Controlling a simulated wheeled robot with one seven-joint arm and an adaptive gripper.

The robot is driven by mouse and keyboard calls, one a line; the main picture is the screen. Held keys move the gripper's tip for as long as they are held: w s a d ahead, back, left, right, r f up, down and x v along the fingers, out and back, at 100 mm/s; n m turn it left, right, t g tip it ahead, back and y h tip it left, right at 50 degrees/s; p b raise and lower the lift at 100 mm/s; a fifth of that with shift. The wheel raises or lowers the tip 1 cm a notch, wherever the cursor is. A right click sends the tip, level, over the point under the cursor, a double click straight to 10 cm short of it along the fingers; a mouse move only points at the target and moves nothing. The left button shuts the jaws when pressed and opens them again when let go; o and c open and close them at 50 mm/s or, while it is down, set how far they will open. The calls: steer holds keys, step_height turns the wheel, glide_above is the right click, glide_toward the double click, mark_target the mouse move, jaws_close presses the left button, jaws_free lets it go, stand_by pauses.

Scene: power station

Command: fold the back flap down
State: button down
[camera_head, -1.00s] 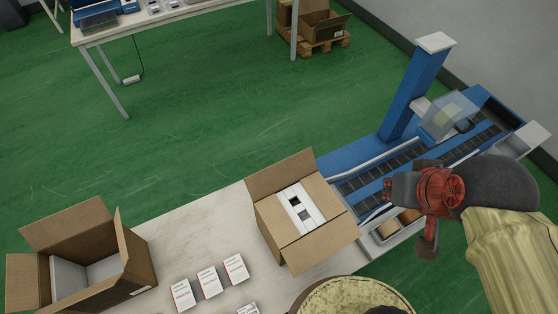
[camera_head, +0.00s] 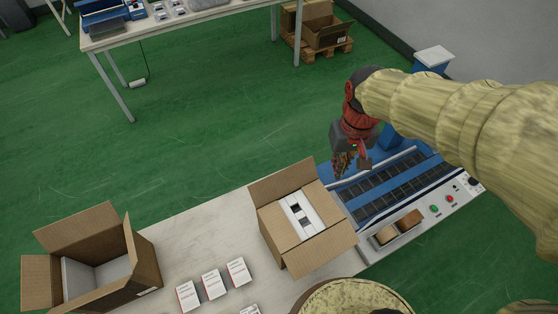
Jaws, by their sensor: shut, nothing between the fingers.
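A cardboard box (camera_head: 285,249) stands on the table next to the blue conveyor, with white packed items (camera_head: 302,215) showing inside. Its back flap (camera_head: 283,182) stands up and leans outward at the far edge. The side flaps lie folded inward, leaving a strip of the contents uncovered. The front flap (camera_head: 322,255) slopes down over the near side. My gripper (camera_head: 345,168) is shut and empty, to the right of the back flap, above the conveyor's near end and apart from the box.
The conveyor (camera_head: 390,185) with its control buttons lies right of the box. A second open box (camera_head: 98,258) stands at the left. Small white cartons (camera_head: 212,283) lie between the boxes. A far table (camera_head: 180,22) stands at the back.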

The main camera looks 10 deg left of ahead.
steer(key=w+a+f+n+g+h+p, duration=0.1)
steer(key=w+a+f+n+g+p, duration=0.15)
steer(key=w+a+f, duration=0.7)
steer(key=n+g+h+p, duration=0.1)
steer(key=g+p, duration=0.1)
steer(key=p, duration=0.1)
glide_toward(285, 182)
steer(key=w+a+f, duration=0.1)
steer(key=w+a, duration=0.2)
steer(key=w+a+r, duration=0.2)
steer(key=w, duration=0.3)
steer(key=s+d+f, duration=0.3)
steer(key=s+f, duration=0.2)
steer(key=f, duration=0.1)
steer(key=shift+s+d+f+n+t, duration=0.2)
steer(key=shift+s+d+n+t, duration=0.15)
steer(key=shift+s+n+t, duration=0.1)
steer(key=shift+r, duration=0.1)
steer(key=shift+s+d+r, duration=0.15)
steer(key=shift+s+r, duration=0.05)
steer(key=shift+t, duration=0.3)
